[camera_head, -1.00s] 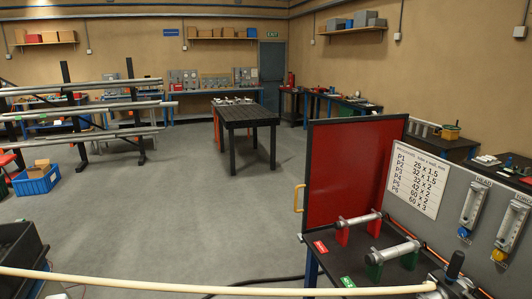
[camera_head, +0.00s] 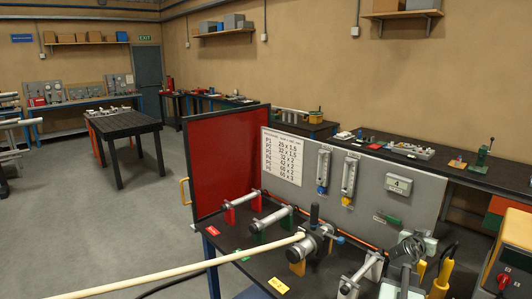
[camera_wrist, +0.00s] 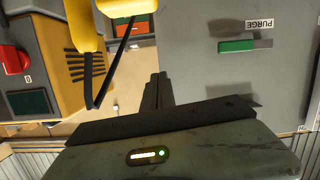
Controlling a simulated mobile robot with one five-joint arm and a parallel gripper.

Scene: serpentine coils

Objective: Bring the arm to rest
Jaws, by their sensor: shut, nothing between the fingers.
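My gripper (camera_wrist: 158,92) shows in the wrist view, its dark narrow fingers together with nothing between them. It points at a gap between a yellow and grey machine (camera_wrist: 60,62) and a grey panel (camera_wrist: 225,75) with a green slider. Yellow handles (camera_wrist: 88,25) with black cables hang close by on the left of the fingers. I see no contact with any of these. I cannot pick out the gripper for certain in the head view.
A long cream tube (camera_head: 170,275) runs from the lower left to a clamp rig (camera_head: 315,240) on the dark bench. Steel rollers (camera_head: 272,220) and a red panel (camera_head: 226,160) stand there. Yellow-handled tools (camera_head: 441,275) are at the lower right. The floor (camera_head: 100,225) at left is clear.

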